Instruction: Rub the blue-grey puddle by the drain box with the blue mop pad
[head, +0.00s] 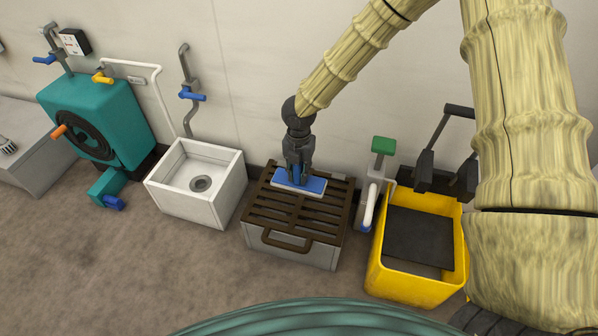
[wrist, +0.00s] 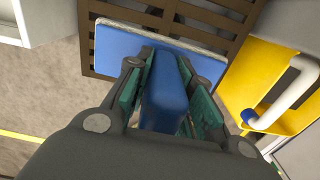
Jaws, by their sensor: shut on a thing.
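The blue mop pad (head: 306,184) has a pale rim and a blue upright grip. My gripper (head: 298,172) is shut on that grip and holds the pad over the drain box (head: 290,253), near the back of its brown slatted grate. In the wrist view the fingers (wrist: 165,95) clasp the blue grip, with the pad (wrist: 115,45) beyond them and the grate (wrist: 213,18) behind it. I cannot tell whether the pad touches the grate. No blue-grey puddle shows clearly in either view; it may be hidden.
A white sink box (head: 228,190) stands left of the drain box, and a teal machine (head: 132,115) farther left. On the right are a green-topped stand (head: 383,146) and a yellow bucket (head: 398,288). The floor (head: 120,260) in front at left is clear.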

